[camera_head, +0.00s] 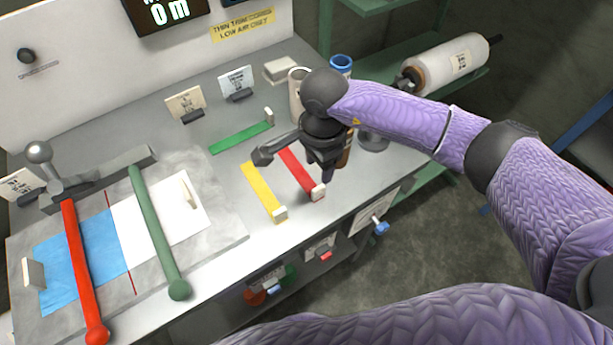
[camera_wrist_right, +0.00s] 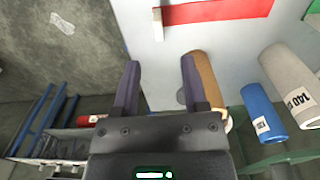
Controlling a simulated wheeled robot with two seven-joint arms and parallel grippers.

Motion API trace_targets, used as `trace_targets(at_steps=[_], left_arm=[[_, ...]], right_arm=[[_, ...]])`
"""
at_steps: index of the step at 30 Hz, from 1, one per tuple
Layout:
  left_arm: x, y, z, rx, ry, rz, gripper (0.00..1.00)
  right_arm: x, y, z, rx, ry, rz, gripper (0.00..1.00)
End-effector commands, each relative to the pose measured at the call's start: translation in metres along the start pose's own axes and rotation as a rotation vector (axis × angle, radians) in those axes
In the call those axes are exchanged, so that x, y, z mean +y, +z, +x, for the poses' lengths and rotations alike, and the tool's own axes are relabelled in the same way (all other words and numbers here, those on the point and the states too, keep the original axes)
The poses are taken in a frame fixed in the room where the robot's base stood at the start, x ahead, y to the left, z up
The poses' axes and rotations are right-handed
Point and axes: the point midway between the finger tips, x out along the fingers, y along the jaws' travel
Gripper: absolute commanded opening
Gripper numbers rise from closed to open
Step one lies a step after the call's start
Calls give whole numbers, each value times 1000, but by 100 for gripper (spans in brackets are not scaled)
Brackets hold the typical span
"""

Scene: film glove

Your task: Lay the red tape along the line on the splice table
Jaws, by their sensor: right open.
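The red tape (camera_head: 301,172) is a short strip with a white end tab, lying on the splice table (camera_head: 225,180). The line (camera_head: 113,235) is a thin red line on the table's left plate, where a blue sheet (camera_head: 70,265) meets a white sheet (camera_head: 150,226). My right gripper (camera_head: 329,172) hangs just right of the red tape and partly hides its far end. In the right wrist view it (camera_wrist_right: 158,65) is open and empty, with the red tape (camera_wrist_right: 215,10) beyond its fingers. My left gripper is not in view.
Yellow (camera_head: 262,190) and green (camera_head: 242,137) strips lie nearby. A red-handled bar (camera_head: 80,270) and a green-handled bar (camera_head: 158,230) stretch over the plate. A film roll (camera_head: 447,65) is at the back right.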

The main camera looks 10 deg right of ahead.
Motion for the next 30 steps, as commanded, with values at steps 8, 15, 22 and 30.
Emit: trace_targets(at_steps=[8,15,22,30], left_arm=[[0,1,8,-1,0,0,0],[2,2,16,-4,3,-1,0],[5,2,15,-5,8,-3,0],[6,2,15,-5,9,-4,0]], right_arm=[[2,-1,51,6,8,0,56],[3,-1,93,3,4,-1,56],[3,-1,93,3,3,-1,56],[3,-1,93,2,3,0,0]])
